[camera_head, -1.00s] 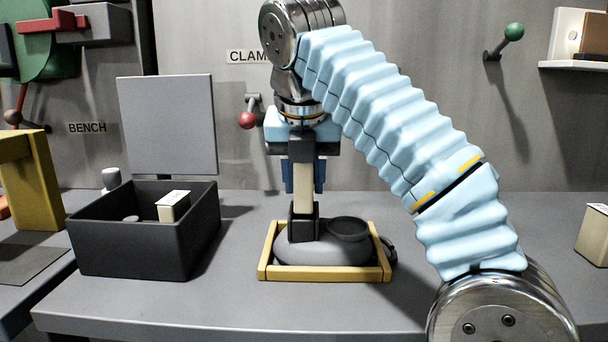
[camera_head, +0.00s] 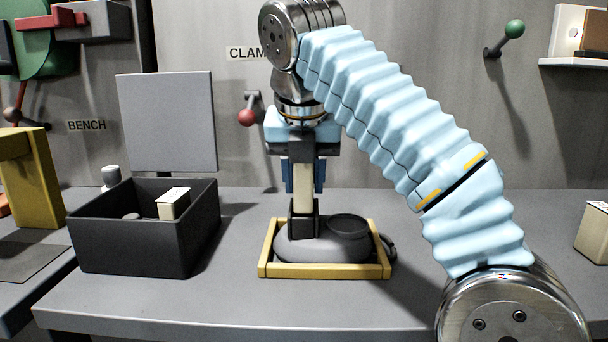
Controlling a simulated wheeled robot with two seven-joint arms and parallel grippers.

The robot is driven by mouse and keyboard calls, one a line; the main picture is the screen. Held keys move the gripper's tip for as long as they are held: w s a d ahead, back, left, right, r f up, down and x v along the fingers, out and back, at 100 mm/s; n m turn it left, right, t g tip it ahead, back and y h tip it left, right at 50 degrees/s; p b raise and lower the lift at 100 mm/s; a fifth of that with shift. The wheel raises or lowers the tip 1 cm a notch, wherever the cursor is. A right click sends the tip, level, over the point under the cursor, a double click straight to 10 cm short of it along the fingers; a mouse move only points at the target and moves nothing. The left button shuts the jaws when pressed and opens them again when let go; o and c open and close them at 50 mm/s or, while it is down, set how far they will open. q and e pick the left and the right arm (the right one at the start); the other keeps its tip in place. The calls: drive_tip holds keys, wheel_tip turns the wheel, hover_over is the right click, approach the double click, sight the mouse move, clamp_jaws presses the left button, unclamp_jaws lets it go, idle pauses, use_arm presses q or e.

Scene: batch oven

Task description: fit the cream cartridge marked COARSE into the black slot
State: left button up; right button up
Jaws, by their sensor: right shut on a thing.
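My right gripper (camera_head: 303,182) points straight down and is shut on a cream cartridge (camera_head: 303,202), with dark blue finger parts on either side. The cartridge is upright. Its lower end meets the black slot (camera_head: 303,222), and I cannot tell how deep it sits. The slot stands on the left part of a rounded grey body inside a yellow frame (camera_head: 325,271). No marking shows on the held cartridge, so I cannot read COARSE on it. My left gripper is not in view.
An open black box (camera_head: 135,249) at left holds a cream block (camera_head: 173,204), with a grey panel (camera_head: 167,122) behind it. Another cream block (camera_head: 593,235) stands at the right edge. A red-knobbed lever (camera_head: 247,117) is on the wall. The table's front is clear.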

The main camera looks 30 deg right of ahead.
drive_tip(key=shift+f+b, duration=0.4)
drive_tip(key=shift+f, duration=0.3)
idle(0.5)
drive_tip(key=o, duration=1.1)
drive_tip(key=shift+a, duration=0.1)
drive_tip(key=shift+o, duration=0.2)
drive_tip(key=p+v, duration=0.3)
drive_tip(key=v, duration=0.3)
drive_tip(key=shift+r+p, duration=0.25)
drive_tip(key=shift+p, duration=0.15)
drive_tip(key=shift+s+a+r+p, duration=0.1)
drive_tip(key=shift+s+r+p, duration=0.15)
drive_tip(key=shift+r+p, duration=0.25)
drive_tip(key=shift+f, duration=0.1)
